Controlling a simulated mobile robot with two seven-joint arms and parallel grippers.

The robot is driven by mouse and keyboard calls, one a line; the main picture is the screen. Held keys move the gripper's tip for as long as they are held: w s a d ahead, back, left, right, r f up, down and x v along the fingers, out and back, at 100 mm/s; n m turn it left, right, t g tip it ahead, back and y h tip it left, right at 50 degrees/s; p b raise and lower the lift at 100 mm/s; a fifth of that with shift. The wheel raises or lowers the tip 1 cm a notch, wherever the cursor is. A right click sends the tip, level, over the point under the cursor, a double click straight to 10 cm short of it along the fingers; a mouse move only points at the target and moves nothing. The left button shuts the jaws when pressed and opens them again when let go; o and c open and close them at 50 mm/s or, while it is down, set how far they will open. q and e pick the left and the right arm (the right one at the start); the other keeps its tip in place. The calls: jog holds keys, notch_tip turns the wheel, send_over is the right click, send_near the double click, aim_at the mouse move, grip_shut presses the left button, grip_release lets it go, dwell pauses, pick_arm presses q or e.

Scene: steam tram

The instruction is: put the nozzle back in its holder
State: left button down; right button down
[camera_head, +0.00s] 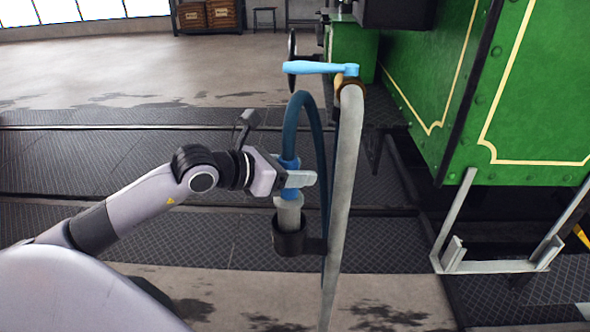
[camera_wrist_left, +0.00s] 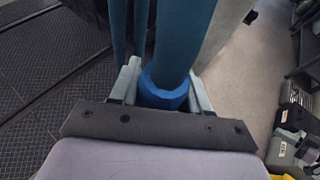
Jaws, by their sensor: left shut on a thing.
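The nozzle (camera_head: 289,212) is a grey metal tube with a blue collar at the end of a blue hose. In the head view it stands upright with its lower end in the dark cup-shaped holder (camera_head: 290,243), which is fixed to the grey standpipe (camera_head: 346,180). My left gripper (camera_head: 298,179) is shut around the blue collar, just above the holder. In the left wrist view the blue collar (camera_wrist_left: 163,90) sits between the two fingers. How deep the tip sits inside the cup is hidden by its wall. My right gripper is not in view.
The blue hose (camera_head: 318,130) loops up beside the standpipe. A light blue lever (camera_head: 320,68) tops the pipe. The green tram (camera_head: 540,90) with a metal step frame (camera_head: 490,266) stands to the right. Open floor lies left, with wooden crates (camera_head: 207,14) at the back.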

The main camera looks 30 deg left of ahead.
pick_arm(q)
jog(key=shift+f+b, duration=0.8)
jog(key=shift+c, duration=2.3)
grip_release()
jog(key=shift+f, duration=0.2)
jog(key=v, duration=0.7)
jog(key=shift+r+b, duration=0.2)
jog(key=shift+b, duration=0.25)
